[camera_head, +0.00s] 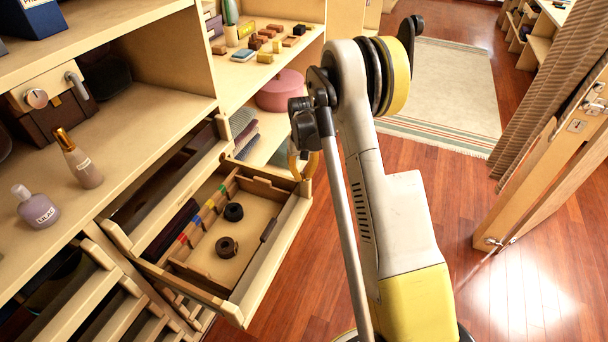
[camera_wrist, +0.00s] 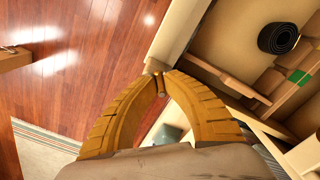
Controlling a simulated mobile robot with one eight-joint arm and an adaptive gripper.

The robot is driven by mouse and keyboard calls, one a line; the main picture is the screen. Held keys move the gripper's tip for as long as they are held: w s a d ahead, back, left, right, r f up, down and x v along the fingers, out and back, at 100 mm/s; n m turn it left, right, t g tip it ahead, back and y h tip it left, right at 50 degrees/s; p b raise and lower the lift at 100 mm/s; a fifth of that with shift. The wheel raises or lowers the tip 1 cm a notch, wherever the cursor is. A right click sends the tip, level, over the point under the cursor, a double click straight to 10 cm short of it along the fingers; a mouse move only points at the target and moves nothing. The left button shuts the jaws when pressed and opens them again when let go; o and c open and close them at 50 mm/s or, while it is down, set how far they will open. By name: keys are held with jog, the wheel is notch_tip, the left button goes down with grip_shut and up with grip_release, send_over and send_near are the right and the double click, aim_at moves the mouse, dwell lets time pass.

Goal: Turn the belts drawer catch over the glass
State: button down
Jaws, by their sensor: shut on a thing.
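In the wrist view, the yellow fingers of my gripper (camera_wrist: 160,88) close on a small brownish piece at the drawer corner, seemingly the catch (camera_wrist: 158,78). Its exact turn is hard to see. The drawer wall (camera_wrist: 178,32) and a black rolled belt (camera_wrist: 278,38) lie to the right. I cannot make out the glass clearly.
Shelves with a lilac bottle (camera_head: 36,208), an amber-capped bottle (camera_head: 80,160) and a pink round box (camera_head: 280,90) stand on the left. Slanted racks (camera_head: 90,300) are below. Wooden floor (camera_head: 330,260) is open right of the drawer; a door (camera_head: 545,170) stands far right.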

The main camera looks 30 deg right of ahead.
jog(key=m, duration=0.3)
jog(key=shift+w+a+m, duration=0.1)
jog(key=shift+a+m, duration=0.15)
jog(key=shift+m, duration=0.05)
jog(key=shift+w+a+m, duration=0.1)
jog(key=shift+m, duration=0.85)
jog(key=shift+w+a+m, duration=0.1)
jog(key=shift+m, duration=0.85)
jog(key=c, duration=1.5)
grip_release()
jog(key=shift+o, duration=0.2)
jog(key=shift+r, duration=0.1)
notch_tip(320, 180, up, 12)
